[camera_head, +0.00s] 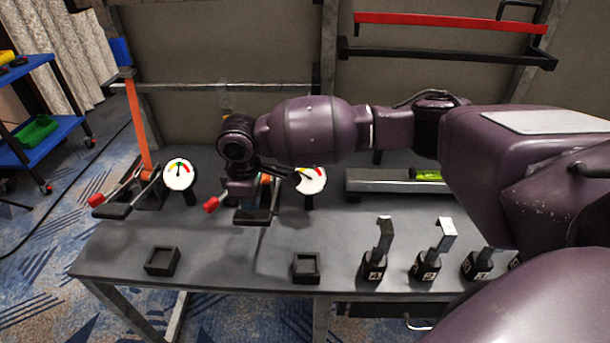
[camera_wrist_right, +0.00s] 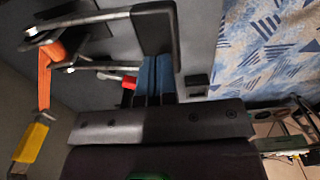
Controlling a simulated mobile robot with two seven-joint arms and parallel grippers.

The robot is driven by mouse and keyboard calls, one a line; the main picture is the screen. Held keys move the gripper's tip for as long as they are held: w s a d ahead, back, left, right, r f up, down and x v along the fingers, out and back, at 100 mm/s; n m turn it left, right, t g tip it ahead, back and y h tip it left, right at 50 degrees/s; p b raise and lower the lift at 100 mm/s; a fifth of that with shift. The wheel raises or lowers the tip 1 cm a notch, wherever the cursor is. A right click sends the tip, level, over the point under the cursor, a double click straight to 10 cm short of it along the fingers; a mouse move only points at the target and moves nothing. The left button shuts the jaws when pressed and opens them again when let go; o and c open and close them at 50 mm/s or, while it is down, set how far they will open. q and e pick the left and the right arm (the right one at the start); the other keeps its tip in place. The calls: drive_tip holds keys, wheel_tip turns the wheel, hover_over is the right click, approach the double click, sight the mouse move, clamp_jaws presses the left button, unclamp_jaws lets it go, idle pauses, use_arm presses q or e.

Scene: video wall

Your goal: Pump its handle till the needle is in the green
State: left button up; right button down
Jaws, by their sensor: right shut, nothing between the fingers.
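Two lever pumps stand on the grey bench. The left pump has a red-tipped handle (camera_head: 97,199), and a round gauge (camera_head: 180,174) with green and red marks stands beside it. The right pump has a red-tipped handle (camera_head: 211,205); my right arm partly covers its body. Its gauge (camera_head: 312,180) shows a red mark on the right; its needle is too small to read surely. My right gripper (camera_head: 238,188) hangs over the right pump, shut and empty. In the right wrist view its blue fingers (camera_wrist_right: 155,78) are close beside a red handle tip (camera_wrist_right: 129,82). My left gripper is out of view.
Two small square black trays (camera_head: 162,261) (camera_head: 307,267) and several black blocks with upright hooks (camera_head: 375,265) line the bench's front. An orange post (camera_head: 137,120) rises behind the left pump. A blue cart (camera_head: 35,140) stands at far left.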

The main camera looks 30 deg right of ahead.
idle(0.4)
drive_tip(key=shift+f+b, duration=1.1)
drive_tip(key=shift+f, duration=4.35)
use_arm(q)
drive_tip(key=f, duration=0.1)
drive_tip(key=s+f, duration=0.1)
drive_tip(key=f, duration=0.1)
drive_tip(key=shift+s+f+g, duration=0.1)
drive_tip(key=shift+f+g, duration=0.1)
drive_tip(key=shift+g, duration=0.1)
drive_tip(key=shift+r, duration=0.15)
